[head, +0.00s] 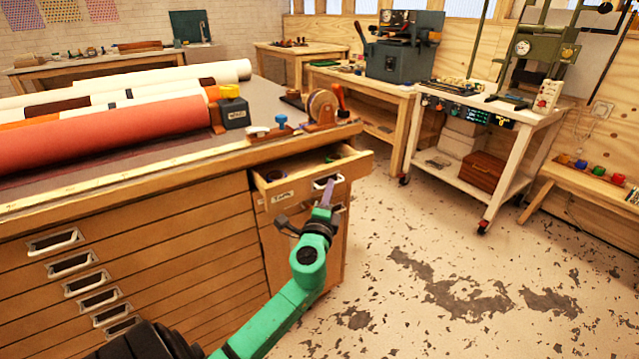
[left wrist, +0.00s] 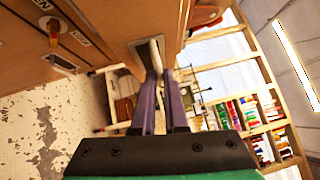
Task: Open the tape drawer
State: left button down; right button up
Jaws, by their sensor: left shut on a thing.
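The tape drawer (head: 313,177) is the small top drawer at the right end of the wide wooden cabinet, and it stands partly open. It has a paper label and a metal handle (head: 328,182) on its front. Something green shows inside it. My left gripper (head: 327,194) reaches up to the drawer front with its purple fingers at the handle. In the left wrist view the two fingers are close together on the pale bar of the handle (left wrist: 154,50). The gripper is shut on it. My right gripper is in neither view.
Large rolls (head: 110,132), a dark weight block (head: 234,112) and a tape dispenser (head: 321,107) lie on the cabinet top. Wide drawers with metal handles fill the cabinet front. The speckled floor right of the cabinet is clear up to a white wheeled cart (head: 487,175).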

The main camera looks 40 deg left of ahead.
pick_arm(q)
jog(key=s+d, duration=0.3)
jog(key=d, duration=0.7)
jog(key=shift+d+b, duration=0.3)
jog(key=shift+b, duration=0.15)
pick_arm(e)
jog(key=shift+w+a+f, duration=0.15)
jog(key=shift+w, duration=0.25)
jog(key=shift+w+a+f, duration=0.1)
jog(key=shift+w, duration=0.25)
pick_arm(q)
jog(key=shift+s, duration=0.1)
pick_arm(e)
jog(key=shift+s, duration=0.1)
pick_arm(q)
jog(key=c, duration=0.9)
grip_release()
jog(key=shift+c, duration=0.2)
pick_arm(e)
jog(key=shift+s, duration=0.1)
